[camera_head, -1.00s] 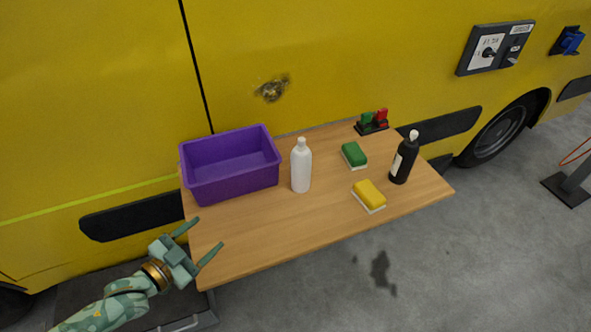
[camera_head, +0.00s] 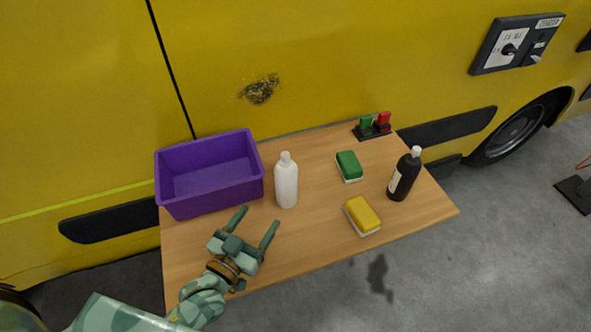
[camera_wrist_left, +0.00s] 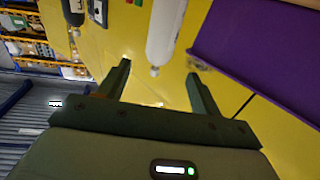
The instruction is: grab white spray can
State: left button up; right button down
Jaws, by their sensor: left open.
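The white spray can (camera_head: 286,182) stands upright on the wooden table, just right of the purple bin. It also shows in the left wrist view (camera_wrist_left: 163,35), upside down in that picture, beyond the fingers. My left gripper (camera_head: 258,220) is open and empty over the table's left part, in front of the can and a little to its left. Its two fingers point toward the can and the bin, apart from both. In the left wrist view the open fingers (camera_wrist_left: 161,82) frame the lower end of the can's image. My right gripper is not in view.
The purple bin (camera_head: 166,196) stands close left of the can. A green sponge (camera_head: 348,165), a yellow sponge (camera_head: 362,214) and a black bottle (camera_head: 404,175) stand to the right on the table (camera_head: 310,240). A yellow vehicle side (camera_head: 330,60) rises behind. The table's front middle is clear.

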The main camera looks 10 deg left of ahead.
aim_at(281, 184)
pick_arm(q)
jog(key=b+x, duration=0.1)
jog(key=x, duration=1)
jog(key=shift+w+d+r, duration=0.1)
jog(key=shift+w+d, duration=0.05)
jog(key=shift+w, duration=0.4)
jog(key=b+x, duration=0.1)
jog(key=x, duration=0.3)
jog(key=shift+w, duration=0.45)
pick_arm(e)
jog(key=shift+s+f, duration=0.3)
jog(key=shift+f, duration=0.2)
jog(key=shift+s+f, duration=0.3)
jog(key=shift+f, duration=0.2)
pick_arm(q)
jog(key=shift+s+r, duration=0.1)
jog(key=shift+c, duration=0.4)
jog(key=c, duration=0.9)
